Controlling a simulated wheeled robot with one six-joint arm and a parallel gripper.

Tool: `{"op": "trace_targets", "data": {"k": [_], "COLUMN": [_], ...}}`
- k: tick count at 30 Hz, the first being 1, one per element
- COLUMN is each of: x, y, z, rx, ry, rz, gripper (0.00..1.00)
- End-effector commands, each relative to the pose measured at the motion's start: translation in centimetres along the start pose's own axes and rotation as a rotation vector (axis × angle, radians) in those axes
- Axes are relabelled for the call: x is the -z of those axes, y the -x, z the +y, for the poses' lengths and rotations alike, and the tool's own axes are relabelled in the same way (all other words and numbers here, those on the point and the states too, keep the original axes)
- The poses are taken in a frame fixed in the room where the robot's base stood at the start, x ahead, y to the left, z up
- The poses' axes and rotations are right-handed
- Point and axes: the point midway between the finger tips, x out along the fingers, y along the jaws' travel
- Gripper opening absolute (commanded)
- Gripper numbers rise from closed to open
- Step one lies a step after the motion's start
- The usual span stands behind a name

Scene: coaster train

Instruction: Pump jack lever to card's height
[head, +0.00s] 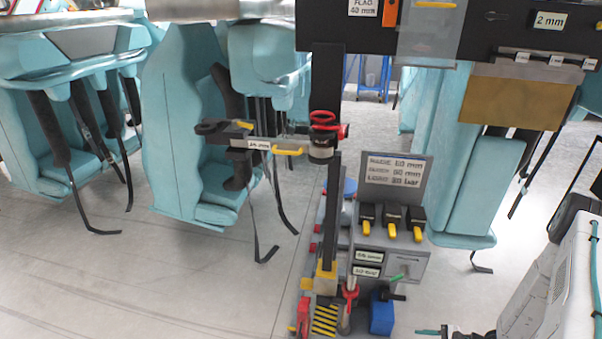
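A grey card panel (395,170) stands right of centre, with several lines of small print in mm and bar that I cannot read surely. Below it is a grey stand (408,266) with several black-and-yellow pieces (392,222) and a green-tipped handle (398,278). To its left, a dark upright bar (331,210) rises from a yellow block (326,278). Red-topped parts (349,291) sit at its foot; I cannot tell which piece is the jack lever.
Teal seats (190,130) hang at left with dangling straps; another teal seat (478,190) is at right. A labelled bracket (262,144) with a yellow handle juts left of the bar. A dark beam (490,45) crosses the top. Grey floor (130,270) is clear at lower left.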

Motion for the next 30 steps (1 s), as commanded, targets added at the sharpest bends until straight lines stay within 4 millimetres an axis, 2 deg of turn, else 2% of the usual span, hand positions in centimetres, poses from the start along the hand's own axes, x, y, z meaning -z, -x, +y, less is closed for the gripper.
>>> {"op": "trace_targets", "data": {"k": [8, 11, 15, 21, 30], "x": [-6.4, -9.7, -15.5, -23.7, -34.8], "y": [3.0, 4.5, 6.9, 10.2, 14.9], "z": [-3.6, -5.4, -7.9, -10.3, -11.4], "rx": [-0.135, -0.209, -0.346, -0.544, -0.818], "ry": [0.06, 0.105, 0.19, 0.324, 0.548], "rz": [-0.098, -0.131, -0.168, -0.18, -0.117], "gripper": [0.43, 0.43, 0.43, 0.43, 0.43]}}
